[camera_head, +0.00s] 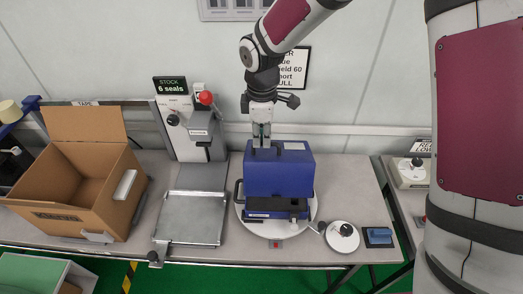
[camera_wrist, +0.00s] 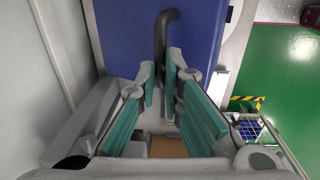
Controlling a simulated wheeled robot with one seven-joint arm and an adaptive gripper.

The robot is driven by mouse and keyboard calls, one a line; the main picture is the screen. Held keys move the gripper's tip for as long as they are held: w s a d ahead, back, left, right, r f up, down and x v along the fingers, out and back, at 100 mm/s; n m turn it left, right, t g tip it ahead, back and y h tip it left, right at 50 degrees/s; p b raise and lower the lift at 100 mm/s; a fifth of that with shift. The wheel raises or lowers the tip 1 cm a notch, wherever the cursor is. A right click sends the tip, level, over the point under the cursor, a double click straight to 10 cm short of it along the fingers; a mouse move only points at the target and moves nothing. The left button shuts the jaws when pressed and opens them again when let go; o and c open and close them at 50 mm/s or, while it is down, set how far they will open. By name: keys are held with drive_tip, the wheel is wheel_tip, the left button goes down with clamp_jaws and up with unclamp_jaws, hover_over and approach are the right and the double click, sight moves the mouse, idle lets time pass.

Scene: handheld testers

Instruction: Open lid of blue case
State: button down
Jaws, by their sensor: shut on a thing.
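The blue case (camera_head: 279,174) stands on a round pale turntable (camera_head: 252,228) in the middle of the bench. Its blue upper part is above a dark lower part (camera_head: 272,206) with black and grey fittings at the front. I cannot tell how far the lid is open. My gripper (camera_head: 261,143) comes down from above at the case's upper left edge. In the wrist view, my gripper (camera_wrist: 168,72) has its teal-padded fingers shut on a black handle (camera_wrist: 162,32) against the blue surface (camera_wrist: 123,35). The fingers partly hide the handle's end.
A sealing press (camera_head: 185,125) with a red knob and a metal plate (camera_head: 192,218) stand to the left. An open cardboard box (camera_head: 75,200) is further left. A round white lidded dish (camera_head: 342,237) and a small blue item (camera_head: 378,236) lie at right. The wall is close behind.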

drive_tip(key=c, duration=2.3)
unclamp_jaws()
drive_tip(key=w+b, duration=0.2)
drive_tip(key=w, duration=0.1)
drive_tip(key=w+f+b, duration=0.1)
drive_tip(key=w+b, duration=0.1)
drive_tip(key=w, duration=0.2)
drive_tip(key=w+b, duration=0.1)
drive_tip(key=w, duration=0.3)
drive_tip(key=shift+d+f+b, duration=0.15)
drive_tip(key=shift+d+b, duration=0.05)
drive_tip(key=shift+b, duration=0.2)
drive_tip(key=o, duration=0.6)
drive_tip(key=shift+s+r, duration=0.2)
drive_tip(key=shift+s, duration=0.1)
